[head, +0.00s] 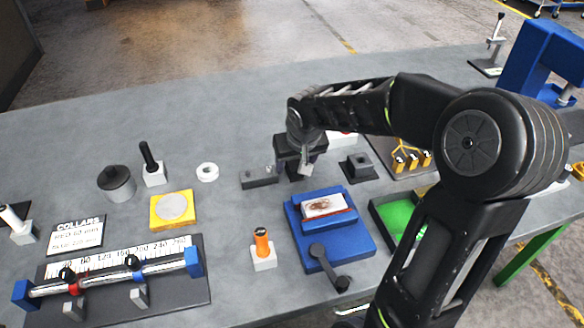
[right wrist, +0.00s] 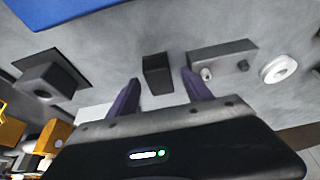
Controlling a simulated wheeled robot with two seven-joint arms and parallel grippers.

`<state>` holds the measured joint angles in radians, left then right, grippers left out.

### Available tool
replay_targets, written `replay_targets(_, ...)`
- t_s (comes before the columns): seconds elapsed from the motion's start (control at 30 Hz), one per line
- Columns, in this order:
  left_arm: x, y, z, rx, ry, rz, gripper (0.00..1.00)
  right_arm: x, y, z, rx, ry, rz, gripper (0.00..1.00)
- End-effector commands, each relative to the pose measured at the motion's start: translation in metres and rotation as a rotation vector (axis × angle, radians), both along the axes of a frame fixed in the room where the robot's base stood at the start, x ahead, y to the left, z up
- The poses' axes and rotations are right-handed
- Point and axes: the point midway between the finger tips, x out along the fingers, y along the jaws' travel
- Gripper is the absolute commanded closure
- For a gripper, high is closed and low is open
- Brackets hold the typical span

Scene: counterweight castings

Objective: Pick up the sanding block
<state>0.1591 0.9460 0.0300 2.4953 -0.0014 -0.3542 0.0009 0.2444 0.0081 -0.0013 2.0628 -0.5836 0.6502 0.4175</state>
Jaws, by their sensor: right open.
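In the right wrist view a small dark block (right wrist: 157,73), which looks like the sanding block, stands on the grey table. It lies just ahead of the fingertips of my right gripper (right wrist: 160,84), in line with the gap between them. The fingers are open, one on each side of that gap, and hold nothing. In the head view my right gripper (head: 302,165) points down at the table behind the blue vise, and it mostly hides the block. Whether the fingers touch the block I cannot tell. My left gripper is not in view.
A grey block with two knobs (right wrist: 222,60) sits close beside the right gripper; a white ring (head: 207,172) is beyond it. A black socket block (head: 357,167) is on the other side. The blue vise (head: 330,232) stands in front.

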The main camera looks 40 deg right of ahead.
Motion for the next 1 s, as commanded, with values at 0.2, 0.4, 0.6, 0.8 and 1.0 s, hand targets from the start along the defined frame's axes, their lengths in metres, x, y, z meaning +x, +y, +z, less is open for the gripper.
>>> replay_targets(0.2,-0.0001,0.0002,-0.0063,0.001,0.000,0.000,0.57,-0.0020,0.0004,-0.0090,-0.001,0.000,0.000,0.42)
replay_targets(0.4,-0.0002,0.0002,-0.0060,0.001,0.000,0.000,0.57,-0.0020,0.0005,-0.0087,-0.001,0.000,-0.001,0.42)
replay_targets(0.6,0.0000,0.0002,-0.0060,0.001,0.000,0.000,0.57,-0.0019,0.0005,-0.0087,-0.001,0.000,-0.001,0.42)
replay_targets(0.8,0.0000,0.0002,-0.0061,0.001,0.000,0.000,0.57,-0.0019,0.0005,-0.0087,-0.001,0.000,-0.001,0.50)
replay_targets(1.0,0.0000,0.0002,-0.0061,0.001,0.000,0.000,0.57,-0.0019,0.0005,-0.0087,-0.001,0.000,-0.001,0.66)
